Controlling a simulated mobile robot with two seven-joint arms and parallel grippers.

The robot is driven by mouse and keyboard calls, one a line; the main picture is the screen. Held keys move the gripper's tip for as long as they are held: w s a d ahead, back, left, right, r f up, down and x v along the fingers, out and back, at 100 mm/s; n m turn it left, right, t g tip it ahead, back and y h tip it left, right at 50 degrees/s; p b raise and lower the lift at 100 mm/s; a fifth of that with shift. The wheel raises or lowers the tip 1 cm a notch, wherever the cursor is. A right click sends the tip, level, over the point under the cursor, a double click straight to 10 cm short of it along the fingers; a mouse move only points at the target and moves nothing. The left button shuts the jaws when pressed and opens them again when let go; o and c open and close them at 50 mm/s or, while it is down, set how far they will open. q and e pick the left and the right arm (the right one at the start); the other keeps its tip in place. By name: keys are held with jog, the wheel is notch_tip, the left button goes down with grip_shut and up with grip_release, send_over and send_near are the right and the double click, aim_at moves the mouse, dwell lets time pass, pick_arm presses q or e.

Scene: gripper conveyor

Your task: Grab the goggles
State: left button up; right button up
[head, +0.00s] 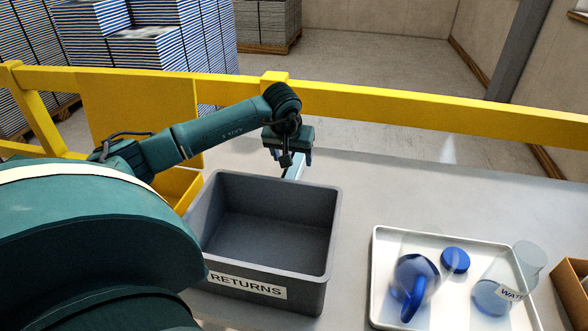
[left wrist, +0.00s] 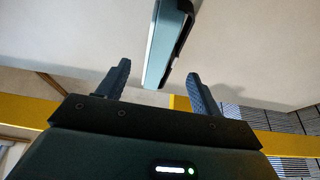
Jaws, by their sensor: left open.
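A slim item with a pale teal face and a dark edge, which I take to be the goggles (left wrist: 166,45), shows in the left wrist view. Its near end reaches between my two finger tips, apart from both. In the head view a pale blue strip of it (head: 295,168) shows just behind the grey bin; the bin and my gripper hide the rest. My left gripper (head: 288,157) is open, pointing down over it behind the bin's back rim. My right gripper is not in view.
The grey RETURNS bin (head: 330,225) is empty and stands in front of my left gripper. A white tray (head: 376,270) at right holds a glossy blue vessel (head: 414,280), a blue disc (head: 455,260) and a labelled clear flask (head: 512,275). A yellow rail (head: 400,104) runs behind.

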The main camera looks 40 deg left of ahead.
pick_arm(q)
jog(key=shift+p+x, duration=0.35)
jog(key=shift+x, duration=2.05)
jog(key=shift+w+a, duration=0.1)
jog(key=shift+w, duration=0.05)
jog(key=shift+c, duration=0.5)
jog(key=c, duration=1)
jog(key=shift+r, duration=0.1)
